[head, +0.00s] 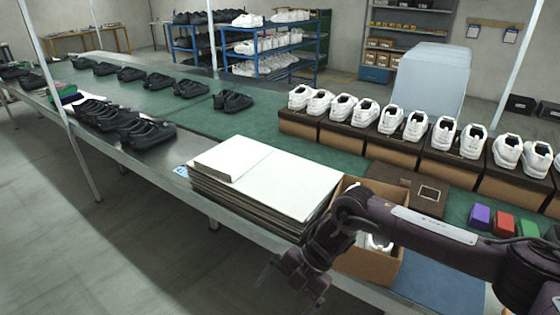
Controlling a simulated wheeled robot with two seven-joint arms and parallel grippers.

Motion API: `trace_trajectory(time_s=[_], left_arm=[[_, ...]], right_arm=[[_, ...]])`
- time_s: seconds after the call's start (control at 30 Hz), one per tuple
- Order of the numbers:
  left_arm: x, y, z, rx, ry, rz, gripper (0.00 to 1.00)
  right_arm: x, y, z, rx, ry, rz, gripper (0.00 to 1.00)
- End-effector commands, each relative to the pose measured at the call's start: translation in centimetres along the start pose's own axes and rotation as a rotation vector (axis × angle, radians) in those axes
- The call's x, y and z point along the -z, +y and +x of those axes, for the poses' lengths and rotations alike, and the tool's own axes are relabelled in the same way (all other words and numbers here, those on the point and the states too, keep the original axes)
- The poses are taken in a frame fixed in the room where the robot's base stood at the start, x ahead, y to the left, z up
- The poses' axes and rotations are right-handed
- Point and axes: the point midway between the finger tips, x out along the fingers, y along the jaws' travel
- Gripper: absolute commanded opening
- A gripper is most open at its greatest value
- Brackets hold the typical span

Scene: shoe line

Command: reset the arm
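My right arm comes in from the right edge and reaches over an open brown box (366,262). My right gripper (279,290) hangs past the near edge of the table, over the floor. Its fingers look spread apart, with nothing seen between them. White shoes (379,242) show inside the open box, partly hidden behind my forearm. My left arm and gripper are not in view.
A stack of flat boards (285,184) lies just left of the open box. Boxes topped with white shoes (390,119) line the green table (195,110). Black shoes (128,127) lie at left. Purple, red and green blocks (503,223) sit at right. Floor (90,255) at front left is clear.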

Motion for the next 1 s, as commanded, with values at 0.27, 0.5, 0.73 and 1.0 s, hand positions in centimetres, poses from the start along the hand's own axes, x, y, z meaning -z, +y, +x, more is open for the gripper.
trace_trajectory(time_s=[0.27, 0.5, 0.73, 1.0], left_arm=[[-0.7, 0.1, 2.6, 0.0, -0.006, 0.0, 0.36], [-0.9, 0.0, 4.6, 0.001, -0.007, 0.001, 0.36], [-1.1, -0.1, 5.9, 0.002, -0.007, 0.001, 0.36], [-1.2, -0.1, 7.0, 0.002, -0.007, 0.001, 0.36]], right_arm=[[-5.7, 4.4, 9.8, -0.433, 0.076, 0.336, 1.0], [-15.7, -3.2, 19.1, -0.725, 0.01, 0.905, 1.0], [-20.1, -17.8, 27.4, -0.792, -0.137, 1.377, 1.0], [-17.8, -36.5, 35.9, -0.73, -0.351, 1.821, 1.0]])
